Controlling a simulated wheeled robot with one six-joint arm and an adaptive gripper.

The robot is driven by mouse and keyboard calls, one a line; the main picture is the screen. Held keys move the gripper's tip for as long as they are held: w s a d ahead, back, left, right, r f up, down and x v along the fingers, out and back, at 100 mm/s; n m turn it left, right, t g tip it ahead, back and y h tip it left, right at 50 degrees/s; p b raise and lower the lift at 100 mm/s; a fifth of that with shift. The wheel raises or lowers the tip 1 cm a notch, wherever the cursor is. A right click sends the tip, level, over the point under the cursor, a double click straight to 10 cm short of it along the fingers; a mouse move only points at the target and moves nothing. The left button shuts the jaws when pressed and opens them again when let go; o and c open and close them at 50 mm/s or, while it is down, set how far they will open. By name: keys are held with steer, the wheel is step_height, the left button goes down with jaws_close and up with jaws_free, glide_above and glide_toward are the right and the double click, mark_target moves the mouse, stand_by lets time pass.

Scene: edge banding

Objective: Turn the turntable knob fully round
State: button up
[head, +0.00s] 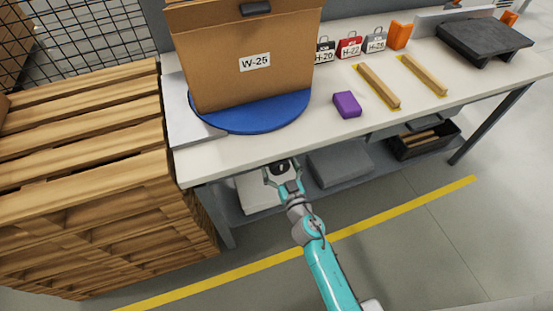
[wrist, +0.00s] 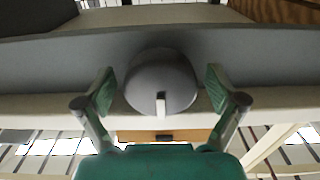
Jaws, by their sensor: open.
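The turntable is a blue disc (head: 250,118) on the left of the workbench, carrying a large brown panel or box (head: 225,62) labelled W-25. In the wrist view, a round grey knob (wrist: 158,75) with a pale mark (wrist: 160,104) on its face sits between my fingers. My gripper (head: 279,165) is at the bench's front edge, below the turntable. In the wrist view, my gripper (wrist: 160,92) is open, with one finger on each side of the knob and a visible gap at both sides. In the head view, my gripper mostly hides the knob.
On the workbench (head: 420,95) lie a purple block (head: 347,104), two wooden strips (head: 378,86) and small labelled bags (head: 349,46). A dark block (head: 484,40) stands at the far right. Stacked pallets (head: 95,190) stand close on the left.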

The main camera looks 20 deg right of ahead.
steer(key=shift+w, duration=0.1)
steer(key=c, duration=1.1)
steer(key=shift+n, duration=0.7)
steer(key=shift+d+n, duration=0.1)
steer(key=shift+n, duration=2.9)
